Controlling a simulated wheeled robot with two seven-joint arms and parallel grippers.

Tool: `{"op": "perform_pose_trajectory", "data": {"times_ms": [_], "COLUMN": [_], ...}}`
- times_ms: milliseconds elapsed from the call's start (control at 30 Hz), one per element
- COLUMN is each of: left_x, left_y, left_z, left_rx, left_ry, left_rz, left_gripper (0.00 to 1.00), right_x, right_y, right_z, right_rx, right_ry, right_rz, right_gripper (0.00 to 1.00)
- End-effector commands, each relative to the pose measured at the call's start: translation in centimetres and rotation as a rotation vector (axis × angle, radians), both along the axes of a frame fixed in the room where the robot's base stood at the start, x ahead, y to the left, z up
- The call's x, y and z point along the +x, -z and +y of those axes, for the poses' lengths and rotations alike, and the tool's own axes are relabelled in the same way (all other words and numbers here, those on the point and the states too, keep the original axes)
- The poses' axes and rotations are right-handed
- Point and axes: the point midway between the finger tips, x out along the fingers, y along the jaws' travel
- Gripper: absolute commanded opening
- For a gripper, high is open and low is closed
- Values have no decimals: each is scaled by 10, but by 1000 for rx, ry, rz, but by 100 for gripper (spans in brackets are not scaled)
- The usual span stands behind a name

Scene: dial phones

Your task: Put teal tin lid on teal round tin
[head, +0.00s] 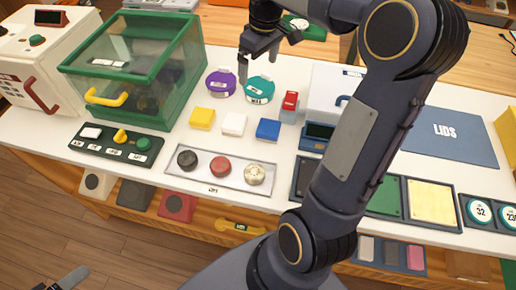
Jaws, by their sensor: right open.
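The teal round tin (259,91) stands upright on the white table, right of a purple round tin (221,84). A teal round top shows on it and looks like the teal tin lid; I cannot tell lid and tin apart clearly or see whether it is fully seated. My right gripper (258,65) is open and empty, just above and behind the teal tin, with one finger near its left edge. My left gripper (66,281) shows only in part at the bottom left edge, low over the floor and away from the table.
The blue mat marked LIDS (449,131) looks bare where visible. Yellow (202,118), white (234,124) and blue (268,130) blocks stand in front of the tins. A green-framed glass case (140,110) stands left. My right arm hides part of the table's right half.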

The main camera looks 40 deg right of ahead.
Motion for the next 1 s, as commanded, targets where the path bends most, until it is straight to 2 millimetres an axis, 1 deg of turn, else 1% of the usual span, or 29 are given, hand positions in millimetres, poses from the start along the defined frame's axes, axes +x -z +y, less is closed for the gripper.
{"op": "perform_pose_trajectory", "data": {"times_ms": [33, 100, 167, 200, 267, 300, 400, 500, 600, 700, 800, 1000], "left_x": [0, 0, 0, 0, 0, 0, 0, 0, 0, 0, 0, 0], "left_y": [0, 0, 0, 0, 0, 0, 0, 0, 0, 0, 0, 0], "left_z": [0, 0, 0, 0, 0, 0, 0, 0, 0, 0, 0, 0], "left_rx": [0, 0, 0, 0, 0, 0, 0, 0, 0, 0, 0, 0], "left_ry": [0, 0, 0, 0, 0, 0, 0, 0, 0, 0, 0, 0], "left_rz": [0, 0, 0, 0, 0, 0, 0, 0, 0, 0, 0, 0], "left_gripper": [78, 78, 78, 78, 78, 78, 78, 78, 78, 78, 78, 78], "right_x": [-21, -46, -68, -83, -106, -121, -155, -181, -198, -207, -210, -210], "right_y": [-10, -16, -18, -17, -14, -11, 2, 17, 30, 38, 41, 41], "right_z": [17, 38, 56, 68, 86, 97, 123, 144, 159, 167, 169, 170], "right_rx": [17, 51, 84, 107, 147, 176, 248, 312, 361, 390, 400, 400], "right_ry": [20, 56, 89, 110, 147, 172, 230, 280, 316, 339, 346, 346], "right_rz": [-39, -85, -124, -148, -184, -205, -254, -288, -308, -317, -321, -319], "right_gripper": [100, 100, 100, 100, 100, 100, 100, 100, 100, 100, 100, 100]}}
